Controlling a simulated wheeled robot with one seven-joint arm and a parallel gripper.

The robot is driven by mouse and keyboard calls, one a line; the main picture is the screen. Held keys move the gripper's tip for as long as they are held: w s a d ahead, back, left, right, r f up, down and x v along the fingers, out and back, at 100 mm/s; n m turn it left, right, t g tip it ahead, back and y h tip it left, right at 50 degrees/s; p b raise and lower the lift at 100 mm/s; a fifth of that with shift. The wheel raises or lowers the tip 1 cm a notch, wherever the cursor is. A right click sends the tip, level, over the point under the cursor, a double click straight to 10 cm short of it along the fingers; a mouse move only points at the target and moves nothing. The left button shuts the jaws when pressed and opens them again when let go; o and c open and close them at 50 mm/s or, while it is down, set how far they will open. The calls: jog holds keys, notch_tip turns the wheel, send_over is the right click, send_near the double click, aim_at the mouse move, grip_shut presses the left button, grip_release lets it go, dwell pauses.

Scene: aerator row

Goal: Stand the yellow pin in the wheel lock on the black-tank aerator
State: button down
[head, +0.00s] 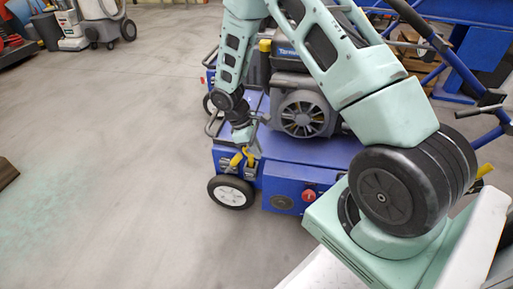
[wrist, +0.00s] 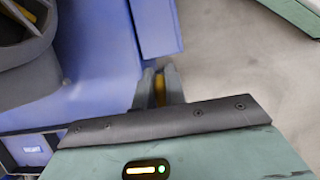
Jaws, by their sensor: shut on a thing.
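My gripper (head: 249,156) reaches down over the front left corner of a blue aerator (head: 312,150), just above and beside its white-hubbed wheel (head: 231,192). In the wrist view my gripper (wrist: 158,88) is shut on a yellow thing, likely the yellow pin (wrist: 159,90), held between its two grey fingers at the edge of the blue deck. Yellow also shows by the gripper in the head view (head: 236,159); I cannot tell pin from lock there. The wheel lock is not clear, and the pin's lower end is hidden.
A grey-black engine (head: 303,115) sits on the aerator's deck, close beside my arm. Another blue machine (head: 470,50) stands at the upper right. Cleaning machines (head: 104,22) stand at the back left. The grey floor (head: 110,130) to the left is mostly clear.

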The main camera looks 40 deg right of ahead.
jog(key=shift+f, duration=0.6)
jog(key=c, duration=1.4)
grip_release()
jog(key=shift+o, duration=0.2)
jog(key=p+v, duration=0.7)
jog(key=v, duration=1)
jog(key=shift+r, duration=0.2)
